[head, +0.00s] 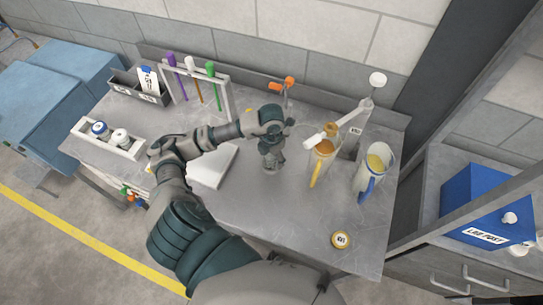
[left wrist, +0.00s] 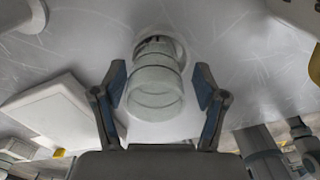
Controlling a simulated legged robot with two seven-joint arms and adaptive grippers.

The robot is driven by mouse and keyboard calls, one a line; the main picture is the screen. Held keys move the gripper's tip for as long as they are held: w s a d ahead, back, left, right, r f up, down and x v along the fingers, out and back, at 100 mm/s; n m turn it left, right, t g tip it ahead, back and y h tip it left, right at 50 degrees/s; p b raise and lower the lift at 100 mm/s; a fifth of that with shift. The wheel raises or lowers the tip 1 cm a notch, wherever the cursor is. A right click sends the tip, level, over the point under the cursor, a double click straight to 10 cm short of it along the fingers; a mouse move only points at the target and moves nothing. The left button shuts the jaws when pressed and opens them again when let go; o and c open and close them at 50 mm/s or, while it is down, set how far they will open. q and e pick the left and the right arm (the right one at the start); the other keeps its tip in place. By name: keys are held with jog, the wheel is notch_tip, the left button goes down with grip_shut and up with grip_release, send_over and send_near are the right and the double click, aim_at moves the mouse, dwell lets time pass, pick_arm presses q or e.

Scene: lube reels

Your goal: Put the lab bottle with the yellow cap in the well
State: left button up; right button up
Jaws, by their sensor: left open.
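My left gripper (head: 270,158) points down over the middle of the grey table and is open. In the left wrist view its two blue-padded fingers (left wrist: 166,88) stand on either side of a clear, pale cylinder (left wrist: 155,92), with gaps on both sides. A pale ring (left wrist: 180,48) shows on the table at the cylinder's far end. I see no yellow cap on this cylinder and cannot tell if it is the lab bottle. The white tray (head: 77,128) at the left holds a blue-capped bottle (head: 100,130) and a white-capped one (head: 120,138). My right gripper is not in view.
A jug with an orange handle (head: 315,172) and one with a blue handle (head: 368,187) stand on the right. A tool rack (head: 228,92), dark bin (head: 122,88) and white slab (head: 212,168) are also on the table.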

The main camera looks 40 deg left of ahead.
pick_arm(q)
notch_tip(320, 180, up, 12)
dwell(0.4)
jog(key=shift+a, duration=0.1)
dwell(0.3)
